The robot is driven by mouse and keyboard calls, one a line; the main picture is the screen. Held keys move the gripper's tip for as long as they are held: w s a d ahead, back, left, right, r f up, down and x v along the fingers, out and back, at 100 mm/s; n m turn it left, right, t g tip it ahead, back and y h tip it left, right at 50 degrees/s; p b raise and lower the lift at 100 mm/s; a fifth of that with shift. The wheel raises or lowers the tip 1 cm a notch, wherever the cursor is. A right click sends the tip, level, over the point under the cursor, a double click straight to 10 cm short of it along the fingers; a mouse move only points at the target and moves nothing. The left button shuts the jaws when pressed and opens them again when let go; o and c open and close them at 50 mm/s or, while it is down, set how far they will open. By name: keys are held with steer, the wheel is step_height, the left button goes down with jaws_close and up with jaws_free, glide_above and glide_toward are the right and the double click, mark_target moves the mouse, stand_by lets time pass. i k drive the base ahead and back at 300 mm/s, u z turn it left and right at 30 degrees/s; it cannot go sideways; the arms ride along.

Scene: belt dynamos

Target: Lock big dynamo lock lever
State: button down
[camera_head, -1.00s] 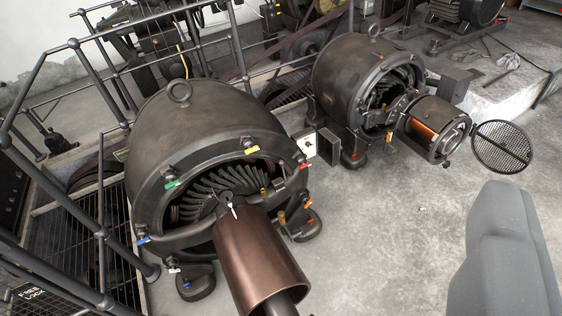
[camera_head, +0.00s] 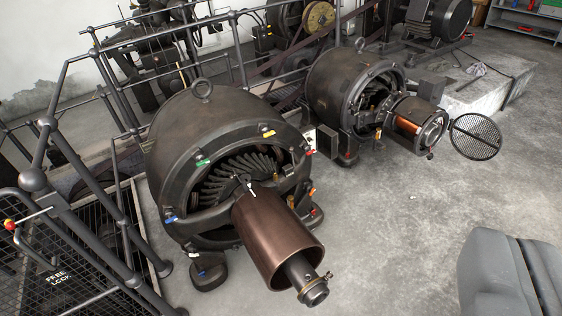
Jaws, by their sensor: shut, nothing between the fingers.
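The big dynamo (camera_head: 215,120) stands left of centre with its front open and a copper-brown cylinder (camera_head: 277,238) jutting out of it. My gripper (camera_head: 517,243) appears as two grey blocks pressed together at the lower right, shut and empty. In the picture it is far from the lever and touches nothing.
Grey railings (camera_head: 95,225) run beside the lever and behind the dynamos. A smaller dynamo (camera_head: 340,90) stands behind to the right, with its copper rotor (camera_head: 412,122) out and a round mesh cover (camera_head: 475,137). The concrete floor (camera_head: 400,230) in the middle is clear.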

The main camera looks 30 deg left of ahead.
mark_target(290, 149)
steer(key=k, duration=0.45)
steer(key=u, duration=0.45)
steer(key=i, duration=0.7)
steer(key=u, duration=0.8)
steer(key=i, duration=2.2)
steer(key=z, duration=0.65)
